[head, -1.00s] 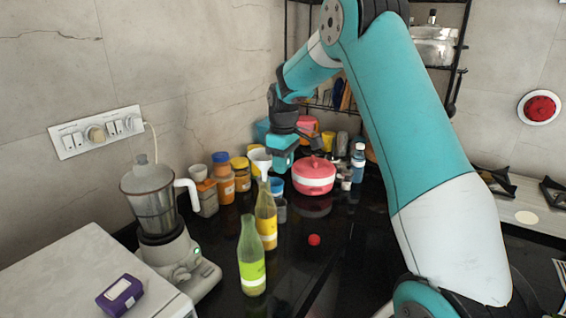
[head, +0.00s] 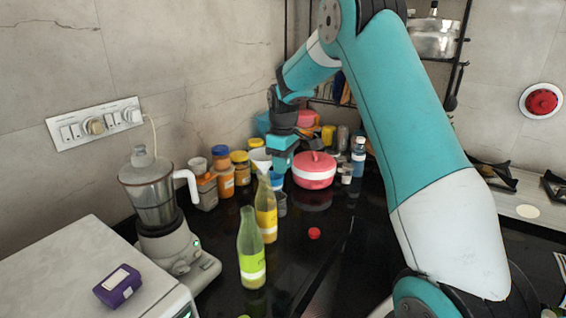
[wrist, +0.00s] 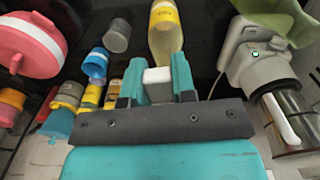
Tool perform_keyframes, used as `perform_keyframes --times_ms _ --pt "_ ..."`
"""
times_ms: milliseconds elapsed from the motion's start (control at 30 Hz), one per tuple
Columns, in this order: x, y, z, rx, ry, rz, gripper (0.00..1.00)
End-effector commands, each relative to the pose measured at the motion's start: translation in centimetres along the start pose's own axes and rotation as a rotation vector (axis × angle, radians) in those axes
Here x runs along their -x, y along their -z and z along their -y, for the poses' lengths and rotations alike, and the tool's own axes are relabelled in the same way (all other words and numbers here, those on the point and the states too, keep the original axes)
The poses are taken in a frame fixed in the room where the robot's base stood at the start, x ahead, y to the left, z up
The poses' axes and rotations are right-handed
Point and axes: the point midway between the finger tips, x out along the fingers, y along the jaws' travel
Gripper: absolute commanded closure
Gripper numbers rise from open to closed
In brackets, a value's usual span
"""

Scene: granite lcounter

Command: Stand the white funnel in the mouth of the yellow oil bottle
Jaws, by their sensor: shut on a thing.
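The yellow oil bottle (head: 266,218) stands upright on the dark counter behind the green bottle. In the wrist view my gripper (wrist: 157,82) is shut on a small white block-like part (wrist: 157,76), which I take as part of the funnel. The yellow bottle (wrist: 166,35) shows just beyond the fingers there. The bottle's mouth is hidden, and I cannot tell whether the funnel touches it.
A green bottle (head: 251,253) stands in front of the yellow one, with a blender (head: 160,215) to its left. Jars (head: 225,178) line the wall.

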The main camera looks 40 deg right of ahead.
Motion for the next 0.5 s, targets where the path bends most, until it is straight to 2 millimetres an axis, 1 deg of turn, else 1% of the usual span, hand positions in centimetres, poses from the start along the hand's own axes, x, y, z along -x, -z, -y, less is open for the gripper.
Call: perform_keyframes --times_ms 233,500 --pt "-0.67 -0.02 0.01 0.000 0.000 0.000 0.98" --pt "-0.70 -0.02 0.00 0.000 0.000 0.000 0.98"
